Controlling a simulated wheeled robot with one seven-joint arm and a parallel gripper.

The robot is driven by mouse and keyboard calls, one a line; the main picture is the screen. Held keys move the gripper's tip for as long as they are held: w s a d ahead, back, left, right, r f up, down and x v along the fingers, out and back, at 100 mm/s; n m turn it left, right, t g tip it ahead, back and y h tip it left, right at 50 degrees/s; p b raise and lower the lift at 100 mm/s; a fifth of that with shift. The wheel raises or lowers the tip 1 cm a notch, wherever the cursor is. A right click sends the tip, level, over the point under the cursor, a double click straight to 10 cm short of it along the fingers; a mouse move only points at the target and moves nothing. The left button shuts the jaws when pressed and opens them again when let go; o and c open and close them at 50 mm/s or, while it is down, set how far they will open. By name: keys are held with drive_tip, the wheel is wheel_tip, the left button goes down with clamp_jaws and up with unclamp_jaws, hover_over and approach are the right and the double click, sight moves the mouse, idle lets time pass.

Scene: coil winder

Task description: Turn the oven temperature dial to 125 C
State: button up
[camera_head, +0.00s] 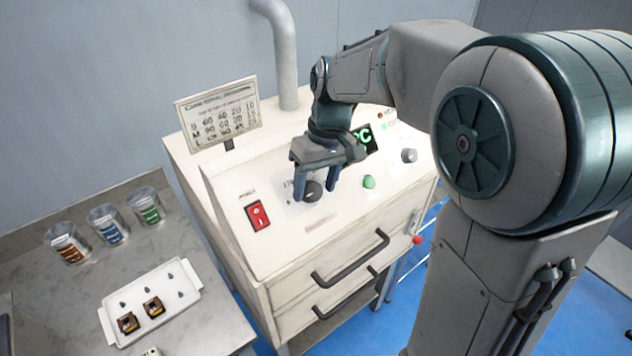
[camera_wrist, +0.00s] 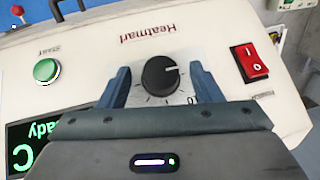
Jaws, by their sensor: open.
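The oven (camera_head: 290,235) is a cream cabinet with a sloping control panel. Its dark round temperature dial (camera_wrist: 160,76) has a white pointer line and sits on a pale scale plate (camera_wrist: 190,62). In the wrist view the pointer aims right and slightly up; most scale numbers are hidden or unreadable. My gripper (camera_head: 316,186) is open over the dial, and its blue fingers (camera_wrist: 161,90) stand on either side of it with gaps. The dial also shows in the head view (camera_head: 313,192). The display (camera_wrist: 32,142) is partly hidden and shows green "eady" and "C".
A red rocker switch (camera_head: 258,215) is left of the dial and a green start button (camera_head: 369,182) is right. A grey knob (camera_head: 409,156) sits farther right. A sign (camera_head: 218,113) stands behind.

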drive_tip(key=c, duration=1)
drive_tip(key=m+y, duration=0.1)
drive_tip(key=m+g+y+b, duration=0.1)
drive_tip(key=y, duration=0.1)
drive_tip(key=shift+w+d+f+m, duration=0.1)
drive_tip(key=shift+d+f+m, duration=0.1)
drive_tip(key=shift+d+m, duration=0.15)
drive_tip(key=m+y, duration=0.1)
drive_tip(key=m+y+b, duration=0.1)
drive_tip(key=m+y, duration=0.1)
drive_tip(key=shift+d+f+y+b, duration=0.2)
drive_tip(key=shift+f+y+b, duration=0.1)
drive_tip(key=shift+b, duration=0.1)
drive_tip(key=m+y+b, duration=0.1)
drive_tip(key=m+y, duration=0.1)
drive_tip(key=m+y+b, duration=0.1)
drive_tip(key=m+y, duration=0.1)
drive_tip(key=shift+d+f+t+b, duration=0.2)
drive_tip(key=shift+t+b, duration=0.2)
drive_tip(key=shift+s+f+m+t+y+b, duration=0.15)
drive_tip(key=shift+m+t+y+b, duration=0.35)
drive_tip(key=shift+m, duration=0.35)
drive_tip(key=shift+s+r+m+t+y+b, duration=0.15)
drive_tip(key=shift+m+t+y+b, duration=0.15)
drive_tip(key=shift+m+t+y, duration=0.35)
drive_tip(key=shift+m+y, duration=0.25)
drive_tip(key=shift+m, duration=0.2)
